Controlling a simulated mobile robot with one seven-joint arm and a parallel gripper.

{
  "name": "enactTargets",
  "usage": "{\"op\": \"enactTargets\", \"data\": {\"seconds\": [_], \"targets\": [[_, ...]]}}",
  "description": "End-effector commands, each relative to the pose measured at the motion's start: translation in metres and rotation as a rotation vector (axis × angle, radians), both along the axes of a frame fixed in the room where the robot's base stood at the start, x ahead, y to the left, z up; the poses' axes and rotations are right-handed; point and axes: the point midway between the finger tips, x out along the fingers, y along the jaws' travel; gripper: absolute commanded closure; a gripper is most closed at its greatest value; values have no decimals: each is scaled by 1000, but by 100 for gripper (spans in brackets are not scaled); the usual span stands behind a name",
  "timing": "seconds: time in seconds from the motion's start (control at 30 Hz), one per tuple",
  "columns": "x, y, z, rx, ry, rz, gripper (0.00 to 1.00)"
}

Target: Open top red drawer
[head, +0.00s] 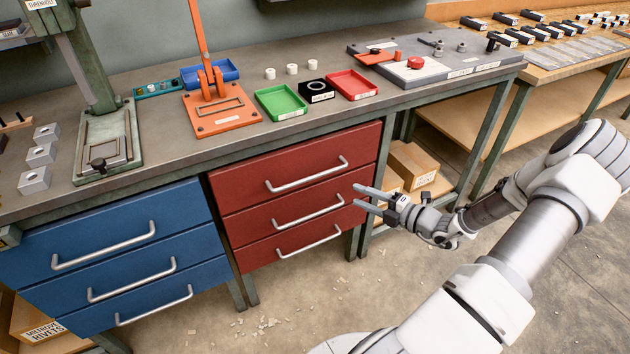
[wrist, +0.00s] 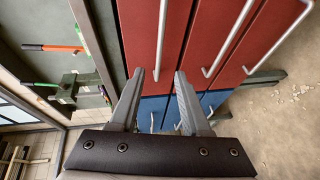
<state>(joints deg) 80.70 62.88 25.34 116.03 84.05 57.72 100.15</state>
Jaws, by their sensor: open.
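The top red drawer (head: 245,178) is the uppermost of three red drawers under the bench, and it looks shut. Its silver bar handle (head: 307,177) runs across the front. My gripper (head: 357,196) is open and empty, to the right of the handle near the right edge of the red drawers. In the wrist view my gripper (wrist: 160,75) points toward the red fronts. There the top drawer (wrist: 138,25) lies leftmost, and its handle (wrist: 161,40) appears in line between my fingertips. I see no contact with the handle.
The middle (head: 309,212) and bottom (head: 308,242) red drawer handles lie below. Blue drawers (head: 120,255) stand to the left. The bench top (head: 330,118) holds trays and an orange press (head: 215,105). Cardboard boxes (head: 412,165) sit on the lower shelf at right. The floor in front is open.

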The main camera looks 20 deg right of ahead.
Motion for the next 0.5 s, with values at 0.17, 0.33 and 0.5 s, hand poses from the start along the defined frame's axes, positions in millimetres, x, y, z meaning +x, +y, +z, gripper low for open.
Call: {"op": "enactTargets", "data": {"seconds": [0.17,0.33,0.5], "targets": [[24,13,-7,-1,0,5,53],[58,29,-14,-2,-2,8,53],[91,44,-21,-3,-1,7,53]]}}
